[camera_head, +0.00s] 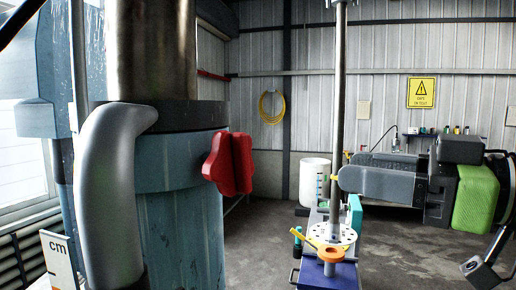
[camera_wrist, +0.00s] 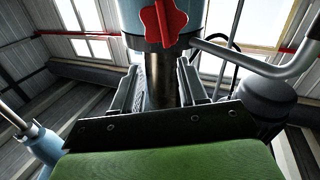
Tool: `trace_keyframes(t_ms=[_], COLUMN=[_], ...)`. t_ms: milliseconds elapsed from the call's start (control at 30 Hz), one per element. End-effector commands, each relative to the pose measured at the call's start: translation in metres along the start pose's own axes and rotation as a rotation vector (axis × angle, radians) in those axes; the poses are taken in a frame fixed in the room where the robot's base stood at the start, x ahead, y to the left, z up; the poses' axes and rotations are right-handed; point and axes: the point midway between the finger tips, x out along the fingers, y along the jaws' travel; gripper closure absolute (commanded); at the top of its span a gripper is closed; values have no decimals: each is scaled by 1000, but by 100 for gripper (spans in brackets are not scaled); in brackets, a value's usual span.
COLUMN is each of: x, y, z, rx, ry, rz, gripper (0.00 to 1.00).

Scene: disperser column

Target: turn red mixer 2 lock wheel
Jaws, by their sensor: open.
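The red lock wheel (camera_head: 230,163) is a lobed knob on the right side of the teal disperser column (camera_head: 180,230). In the wrist view the wheel (camera_wrist: 163,22) shows at the top centre, beyond and above my fingertips. My gripper (camera_head: 345,169), with a green body and dark grey fingers, points left toward the column from the right. It is open and empty, and apart from the wheel. In the wrist view my gripper (camera_wrist: 158,68) has its two fingers spread, with a metal shaft behind the gap. The number on the mixer is not readable.
A vertical metal pole (camera_head: 340,100) stands near my fingertips in the head view. Below it is a blue stand with a white perforated disc (camera_head: 331,234) and an orange part (camera_head: 302,243). A white drum (camera_head: 314,182) stands behind. A curved silver handle (camera_head: 110,190) is left of the column.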

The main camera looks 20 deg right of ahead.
Motion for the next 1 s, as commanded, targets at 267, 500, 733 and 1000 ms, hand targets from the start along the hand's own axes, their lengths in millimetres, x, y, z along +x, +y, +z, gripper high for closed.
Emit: trace_keyframes(t_ms=[267, 500, 733, 1000], x=[67, 124, 150, 151], y=[-2, -2, -2, -2], z=[3, 3, 3, 4], rx=[2, 2, 2, 2], ry=[-8, -8, -4, -4], rz=[-4, -3, 0, 0], gripper=[57, 57, 57, 62])
